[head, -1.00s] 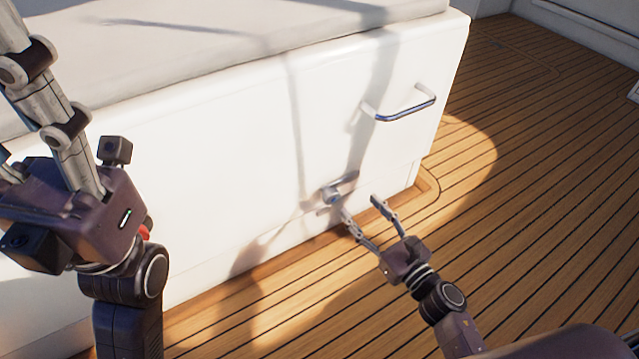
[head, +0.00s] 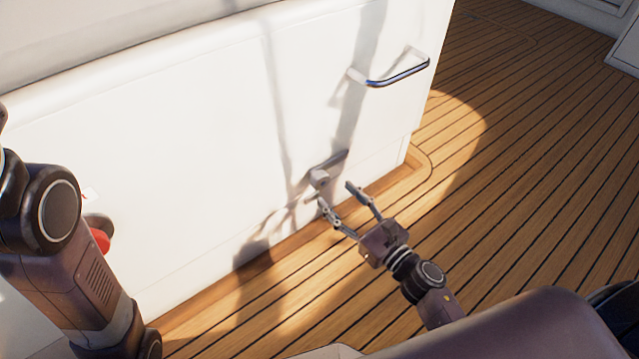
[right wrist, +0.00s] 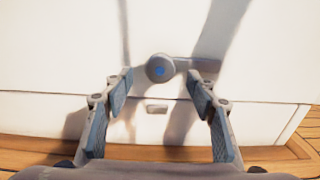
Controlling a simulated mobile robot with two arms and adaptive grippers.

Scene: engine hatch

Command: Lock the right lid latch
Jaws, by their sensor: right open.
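The right lid latch (head: 320,177) is a grey round knob with a lever, low on the white hatch front. In the head view its lever points up and to the right. In the right wrist view the knob (right wrist: 159,68) has a blue centre, and the lever runs to the right from it, nearly level. A small catch (right wrist: 156,108) sits below it. My right gripper (head: 336,196) is open and empty, just in front of and below the latch. In the wrist view the knob appears between the fingertips (right wrist: 160,80); contact cannot be told. My left gripper is out of view.
A metal handle (head: 395,76) sticks out from the hatch front above and right of the latch. A red knob (head: 100,240) shows beside my left arm. The plank deck (head: 520,180) is clear to the right. A wooden ledge (head: 400,182) runs along the hatch base.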

